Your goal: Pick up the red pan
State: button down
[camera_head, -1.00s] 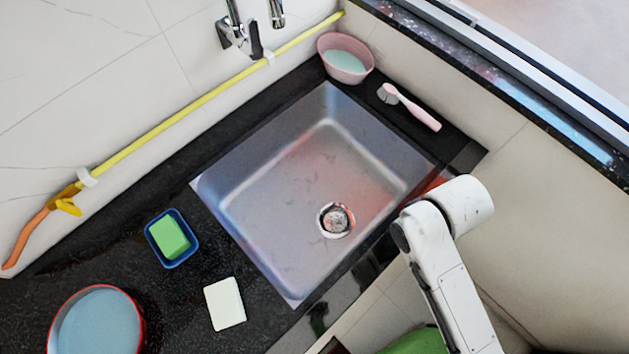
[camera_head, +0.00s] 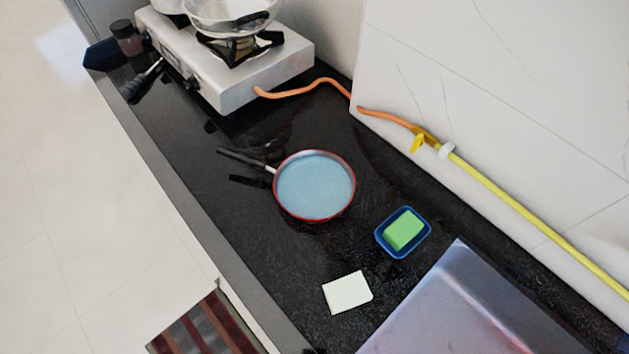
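The red pan (camera_head: 315,186) sits upright on the black countertop, near the middle of the head view. It has a red rim, a light blue inside and a dark handle that points left and slightly up, toward the counter's front edge. Nothing covers it. My gripper is not in this view, so I cannot see where it is relative to the pan.
A blue dish with a green sponge (camera_head: 404,231) and a white block (camera_head: 347,292) lie right and below the pan. The sink (camera_head: 470,310) is at lower right. A gas stove (camera_head: 225,70) with a pot stands upper left. Floor is open at left.

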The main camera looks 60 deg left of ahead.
aim_at(313, 186)
jog(key=l+u, duration=0.1)
jog(key=u, duration=1.75)
